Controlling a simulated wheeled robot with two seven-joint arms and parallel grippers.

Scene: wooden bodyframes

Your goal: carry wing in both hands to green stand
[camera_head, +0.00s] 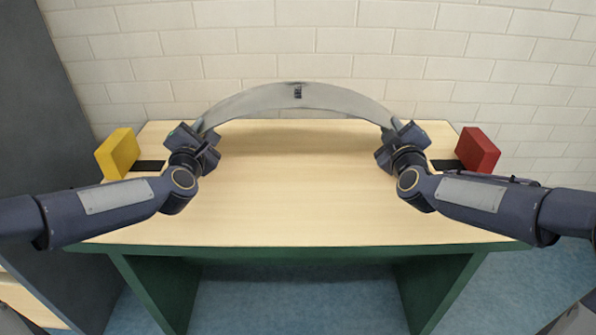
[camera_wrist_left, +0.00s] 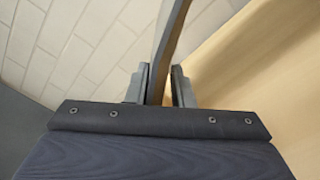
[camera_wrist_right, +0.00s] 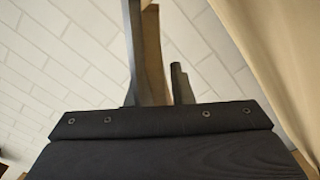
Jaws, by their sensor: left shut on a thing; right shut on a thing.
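The wing is a long, grey, arched piece (camera_head: 285,97) with a small dark mark at its middle. It spans between my two grippers, bowing toward the back wall in the head view. My left gripper (camera_head: 203,133) is shut on its left end; the wing's edge (camera_wrist_left: 168,45) runs up from between the fingers in the left wrist view. My right gripper (camera_head: 392,132) is shut on its right end, which also shows in the right wrist view (camera_wrist_right: 150,50). The only green stand-like thing is a wood-topped table with a green frame (camera_head: 300,253); the wing is over its back part.
A yellow block (camera_head: 118,153) stands at the table's left edge and a red block (camera_head: 478,150) at its right edge, each beside a black strip. The wooden tabletop (camera_head: 300,195) is otherwise clear. A white brick wall (camera_head: 330,40) rises behind. A dark grey panel (camera_head: 45,130) stands at left.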

